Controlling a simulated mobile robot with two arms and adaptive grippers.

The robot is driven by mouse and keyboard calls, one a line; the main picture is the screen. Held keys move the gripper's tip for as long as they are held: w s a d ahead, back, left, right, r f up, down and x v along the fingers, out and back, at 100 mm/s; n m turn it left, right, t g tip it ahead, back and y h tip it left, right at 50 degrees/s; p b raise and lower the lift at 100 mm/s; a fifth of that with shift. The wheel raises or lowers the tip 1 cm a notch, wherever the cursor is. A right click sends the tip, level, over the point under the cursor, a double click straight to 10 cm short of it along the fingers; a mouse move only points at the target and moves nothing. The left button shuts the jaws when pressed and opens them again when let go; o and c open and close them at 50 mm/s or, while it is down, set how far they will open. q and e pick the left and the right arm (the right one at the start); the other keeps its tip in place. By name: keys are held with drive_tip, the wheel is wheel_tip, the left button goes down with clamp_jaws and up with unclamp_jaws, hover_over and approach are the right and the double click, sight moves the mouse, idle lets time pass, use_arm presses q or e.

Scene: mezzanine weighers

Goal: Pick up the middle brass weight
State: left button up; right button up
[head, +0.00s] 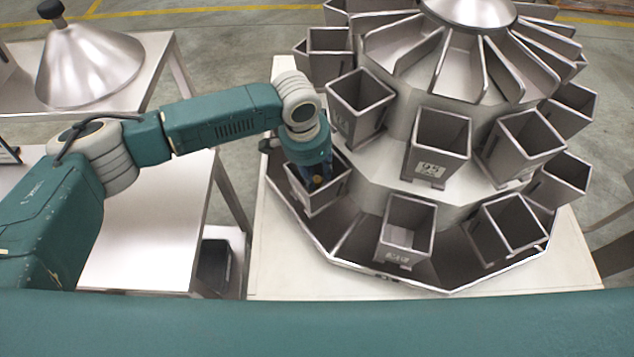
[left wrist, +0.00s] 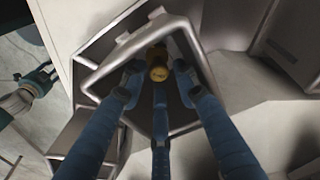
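A small brass weight (head: 316,180) shows at the mouth of a square steel bucket (head: 326,199) on the left side of the weigher. In the left wrist view the brass weight (left wrist: 158,66) sits between my blue fingers, with the bucket's rim (left wrist: 101,70) around them. My left gripper (head: 313,176) points down into this bucket. In the left wrist view its fingers (left wrist: 158,80) are spread around the weight, with small gaps beside it. The weight's lower part is hidden. I see no other brass weight. A teal and grey arm end (left wrist: 38,82), seemingly my right, shows small at the left edge.
Several steel buckets ring the weigher (head: 360,262), close to my left arm. A numbered bucket (head: 437,145) stands right of my gripper. A steel table (head: 150,235) with a clear top is at left; a steel cone (head: 88,66) stands behind it.

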use_arm(q)
drive_tip(key=shift+d+f, duration=0.1)
drive_tip(key=shift+f, duration=0.65)
clamp_jaws()
drive_tip(key=shift+r, duration=0.1)
